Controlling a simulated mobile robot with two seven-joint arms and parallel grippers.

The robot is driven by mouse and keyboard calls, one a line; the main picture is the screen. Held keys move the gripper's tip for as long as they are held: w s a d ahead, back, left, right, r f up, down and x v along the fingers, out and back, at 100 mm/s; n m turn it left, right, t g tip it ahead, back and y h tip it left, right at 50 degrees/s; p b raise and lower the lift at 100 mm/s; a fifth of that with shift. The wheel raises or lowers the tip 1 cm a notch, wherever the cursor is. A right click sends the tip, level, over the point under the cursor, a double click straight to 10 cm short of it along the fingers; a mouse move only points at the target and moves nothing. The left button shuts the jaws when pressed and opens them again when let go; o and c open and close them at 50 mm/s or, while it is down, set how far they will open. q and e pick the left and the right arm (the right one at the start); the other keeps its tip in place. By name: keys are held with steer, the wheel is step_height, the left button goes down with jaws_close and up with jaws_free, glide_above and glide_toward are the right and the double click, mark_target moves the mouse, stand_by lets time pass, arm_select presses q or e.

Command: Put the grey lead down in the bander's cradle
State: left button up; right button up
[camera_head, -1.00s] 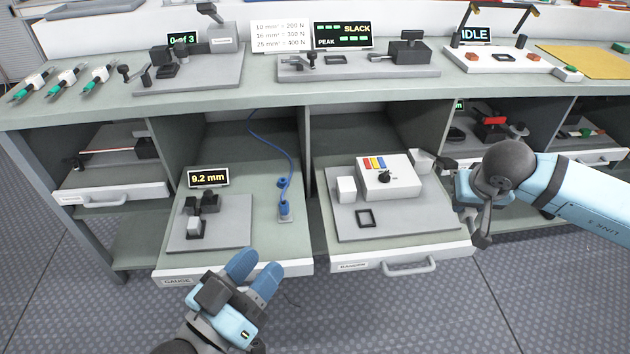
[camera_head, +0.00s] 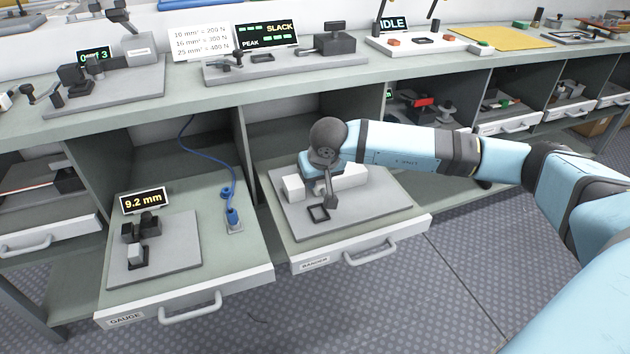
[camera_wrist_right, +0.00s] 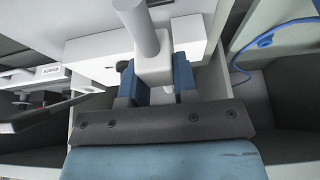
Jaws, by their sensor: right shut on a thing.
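The bander drawer (camera_head: 358,254) is open, with a grey plate (camera_head: 385,212) in it. The bander's white box (camera_head: 350,180) is partly hidden behind my right wrist. A white block (camera_head: 292,187) stands at its left, and a small black square frame (camera_head: 319,212) lies in front. I cannot tell which part is the cradle. My right gripper (camera_wrist_right: 160,85) is over the bander, its fingers mostly hidden in the head view. In the wrist view its blue fingers are shut on a pale block with a grey rod, the grey lead (camera_wrist_right: 140,25). Contact with the bander is unclear.
The open gauge drawer (camera_head: 185,300) at the left holds a "9.2 mm" display (camera_head: 144,200) and a blue cable (camera_head: 198,153). The bench top above carries several testing fixtures. The cubby walls stand close behind the bander.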

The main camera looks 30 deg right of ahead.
mark_target(315, 205)
steer(key=shift+f+b, duration=0.8)
steer(key=shift+f, duration=0.25)
steer(key=shift+f+b, duration=0.55)
steer(key=shift+f, duration=0.3)
steer(key=shift+f+b, duration=0.4)
steer(key=shift+f, duration=0.55)
arm_select(q)
steer(key=shift+w+a+f+m+t, duration=0.15)
steer(key=shift+w+a+m, duration=0.1)
steer(key=shift+w+m, duration=0.25)
steer(key=shift+w+a+f+m+t, duration=0.15)
steer(key=shift+w+a+m, duration=0.15)
steer(key=shift+m, duration=0.3)
steer(key=shift+d+f, duration=0.1)
arm_select(e)
steer(key=shift+a, duration=0.1)
steer(key=shift+f, duration=0.3)
